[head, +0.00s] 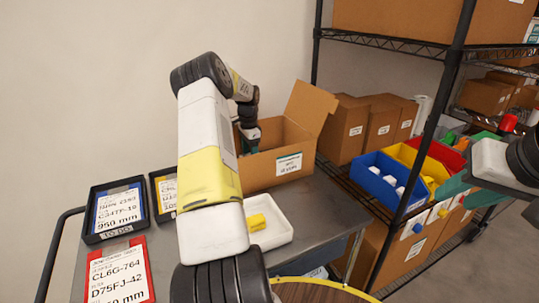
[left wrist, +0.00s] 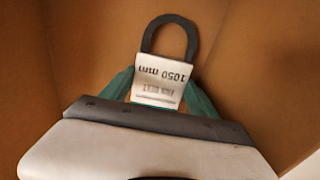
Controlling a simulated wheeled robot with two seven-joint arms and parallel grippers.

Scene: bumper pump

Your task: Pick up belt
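The belt (left wrist: 173,26) shows in the left wrist view as a dark loop with a white tag reading 1050 mm, inside a brown cardboard box. My left gripper (left wrist: 160,92) is in this box, with a teal finger at each side of the tag. The tag covers the space between the fingertips, so I cannot tell whether they close on the belt. In the head view, my left arm reaches over to the open box (head: 268,172), and the belt is hidden there. My right gripper (head: 462,168) is at the right edge, open and apart from the belt.
The box stands on a grey cart (head: 325,200). A white tray (head: 277,233) with a yellow piece and black label trays (head: 118,234) are beside it. A red-framed label (head: 122,277) lies in front. A wire shelf rack with boxes and a blue bin (head: 380,187) stands right.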

